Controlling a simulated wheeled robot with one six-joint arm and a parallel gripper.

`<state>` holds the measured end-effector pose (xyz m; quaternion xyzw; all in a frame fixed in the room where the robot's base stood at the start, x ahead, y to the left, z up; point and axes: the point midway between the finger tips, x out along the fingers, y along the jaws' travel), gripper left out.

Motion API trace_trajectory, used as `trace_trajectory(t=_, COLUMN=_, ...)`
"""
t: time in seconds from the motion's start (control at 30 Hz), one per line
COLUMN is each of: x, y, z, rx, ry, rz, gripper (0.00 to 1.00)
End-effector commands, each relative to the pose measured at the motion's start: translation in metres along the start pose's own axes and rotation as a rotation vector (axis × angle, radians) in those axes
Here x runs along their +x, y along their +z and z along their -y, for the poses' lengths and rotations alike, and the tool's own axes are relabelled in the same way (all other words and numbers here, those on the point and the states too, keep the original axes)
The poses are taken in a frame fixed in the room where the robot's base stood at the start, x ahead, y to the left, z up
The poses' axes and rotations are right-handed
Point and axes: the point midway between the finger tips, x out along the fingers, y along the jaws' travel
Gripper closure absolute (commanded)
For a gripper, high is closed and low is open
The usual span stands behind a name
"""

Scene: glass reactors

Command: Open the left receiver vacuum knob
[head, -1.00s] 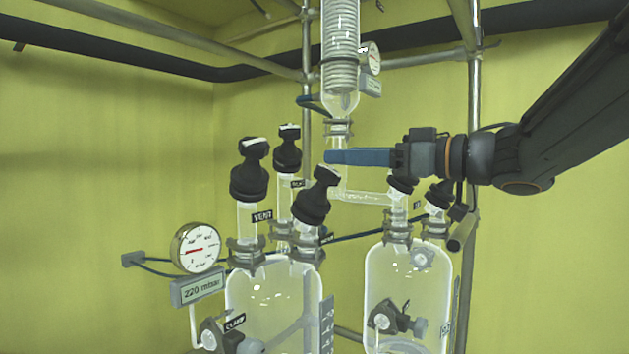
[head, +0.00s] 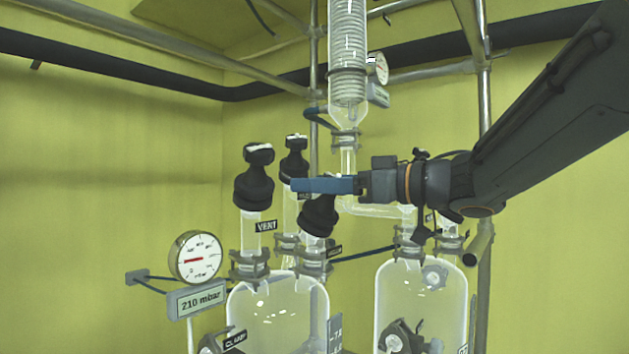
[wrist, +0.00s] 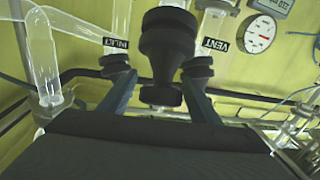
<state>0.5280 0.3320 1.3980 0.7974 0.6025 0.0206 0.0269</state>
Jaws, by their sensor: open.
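The black knob at the front right of the left vessel (head: 317,220) leans to the right, its label too small to read. My gripper (head: 303,186) reaches in from the right, with a blue finger across the knob's top and hiding part of it. In the wrist view, which looks upside down, the knob (wrist: 167,40) shows between the spread blue fingers of my open gripper (wrist: 158,88). Its small end lies between them with gaps on both sides, and contact cannot be seen. The left receiver (head: 275,310) is the clear glass vessel below.
The VENT knob (head: 254,180) stands close on the left, and another black knob (head: 295,158) behind. A dial gauge (head: 195,257) stands left of the vessel, above a display (head: 197,300) reading 210 mbar. A second glass vessel (head: 420,300) and a condenser (head: 347,60) are nearby.

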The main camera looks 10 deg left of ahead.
Motion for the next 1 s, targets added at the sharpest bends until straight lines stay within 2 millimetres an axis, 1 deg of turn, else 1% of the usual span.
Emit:
trace_trajectory(t=0.03, x=0.0047, y=-0.0005, z=0.0007, rx=0.000, ry=-0.002, rz=0.000, gripper=0.43)
trace_trajectory(t=0.13, x=0.0096, y=0.0000, z=0.0011, rx=0.000, ry=-0.003, rz=0.000, gripper=0.43)
trace_trajectory(t=0.4, x=0.0108, y=0.0005, z=0.0008, rx=0.000, ry=-0.001, rz=0.001, gripper=0.43)
trace_trajectory(t=0.57, x=0.0107, y=0.0005, z=0.0009, rx=0.000, ry=-0.002, rz=0.000, gripper=0.70)
trace_trajectory(t=0.6, x=0.0107, y=0.0004, z=0.0009, rx=0.000, ry=-0.001, rz=0.000, gripper=0.76)
trace_trajectory(t=0.63, x=0.0107, y=0.0004, z=0.0009, rx=0.000, ry=-0.002, rz=0.000, gripper=0.81)
trace_trajectory(t=0.67, x=0.0107, y=0.0004, z=0.0009, rx=0.000, ry=-0.001, rz=0.000, gripper=0.84)
trace_trajectory(t=1.0, x=0.0105, y=-0.0001, z=0.0021, rx=-0.027, ry=-0.050, rz=0.002, gripper=0.84)
